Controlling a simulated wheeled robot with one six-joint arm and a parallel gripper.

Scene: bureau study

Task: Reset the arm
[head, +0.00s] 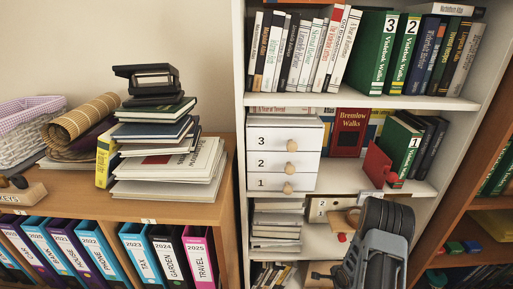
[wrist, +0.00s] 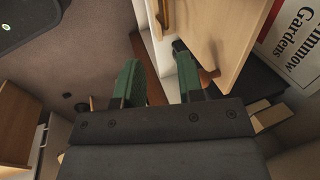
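My gripper (wrist: 160,80) shows in the wrist view with its two green-and-black fingers apart and nothing seen held between them. A pale wooden panel (wrist: 205,35) stands close beyond the right finger, with a brown rounded knob-like piece beside that fingertip. I cannot tell whether the finger touches it. In the head view my dark grey arm (head: 375,250) reaches up at the lower right in front of the white shelf unit (head: 240,60). The fingers cannot be made out there.
White drawers (head: 265,163) numbered 1 to 3 stand mid-shelf. A stack of books (head: 165,160) tops the left cabinet.

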